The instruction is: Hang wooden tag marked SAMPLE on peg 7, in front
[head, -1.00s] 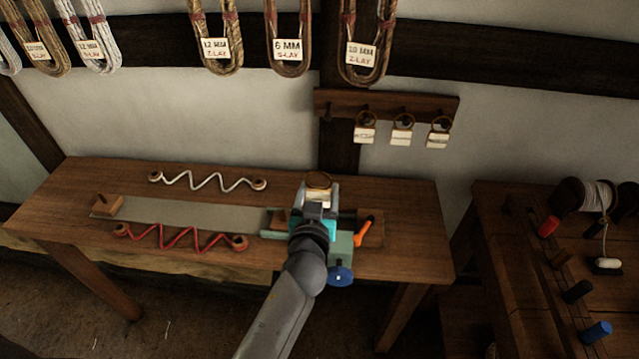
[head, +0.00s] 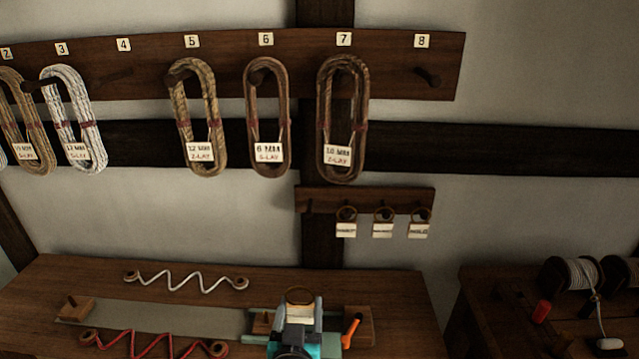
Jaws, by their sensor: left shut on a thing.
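My left gripper (head: 300,312) is at the bottom of the head view, over the bench. It is shut on a tag, whose brown ring (head: 299,295) stands up above the jaws; its marking cannot be read. Peg 7 is under the number plate 7 (head: 344,39) on the upper peg rail. A brown rope coil (head: 322,105) with a 10 MM Z-LAY label (head: 338,156) hangs there and mostly hides the peg. My gripper is well below and apart from it. My right gripper is not in view.
Coils hang on pegs 5 (head: 178,110) and 6 (head: 252,110); pegs 4 (head: 115,77) and 8 (head: 430,77) are bare. Below, a small rack (head: 385,197) holds three ringed tags. The bench (head: 405,310) carries red and white zigzag cords and an orange handle (head: 351,330).

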